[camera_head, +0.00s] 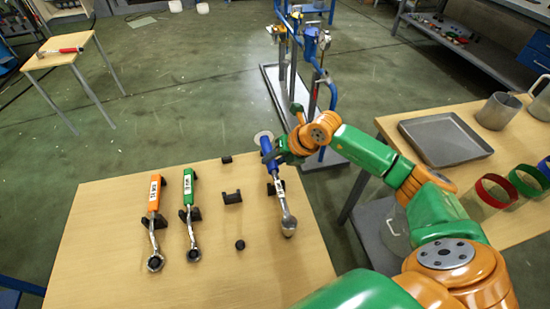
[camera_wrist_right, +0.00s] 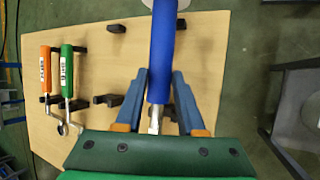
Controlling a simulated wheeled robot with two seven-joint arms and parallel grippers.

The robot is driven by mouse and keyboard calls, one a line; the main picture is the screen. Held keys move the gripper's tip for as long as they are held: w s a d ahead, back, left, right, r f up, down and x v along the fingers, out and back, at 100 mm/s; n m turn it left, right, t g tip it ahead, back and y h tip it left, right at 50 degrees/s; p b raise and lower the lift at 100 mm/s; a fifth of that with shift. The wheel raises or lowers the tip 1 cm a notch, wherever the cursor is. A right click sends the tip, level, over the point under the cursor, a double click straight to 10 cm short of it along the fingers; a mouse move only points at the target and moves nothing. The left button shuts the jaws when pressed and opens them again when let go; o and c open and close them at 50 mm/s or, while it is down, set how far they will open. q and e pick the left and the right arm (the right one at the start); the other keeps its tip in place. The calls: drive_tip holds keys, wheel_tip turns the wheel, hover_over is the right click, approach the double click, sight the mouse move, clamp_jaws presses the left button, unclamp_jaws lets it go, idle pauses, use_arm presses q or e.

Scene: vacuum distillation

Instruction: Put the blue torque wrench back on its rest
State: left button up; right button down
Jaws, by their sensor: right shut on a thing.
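The blue torque wrench (camera_head: 267,150) is in my right gripper (camera_head: 282,154) at the right side of the wooden table. Its blue handle points to the far side and its metal head (camera_head: 289,225) to the near side. In the right wrist view the handle (camera_wrist_right: 163,50) runs between the two fingers (camera_wrist_right: 159,95). A black rest bracket (camera_head: 232,197) stands empty left of the wrench, with small black blocks before and behind it. Another black bracket (camera_head: 271,188) shows beside the wrench shaft; I cannot tell whether they touch. My left gripper is not in view.
An orange wrench (camera_head: 154,194) and a green wrench (camera_head: 188,188) lie on black supports at the left. The wooden table (camera_head: 120,270) is clear in front. A blue-framed stand (camera_head: 332,95) rises behind. A side table with a grey tray (camera_head: 444,140) is at the right.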

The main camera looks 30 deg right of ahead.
drive_tip(key=shift+f+b, duration=1.1)
drive_tip(key=shift+f, duration=0.2)
drive_tip(key=shift+c, duration=2.2)
unclamp_jaws()
drive_tip(key=shift+s, duration=0.1)
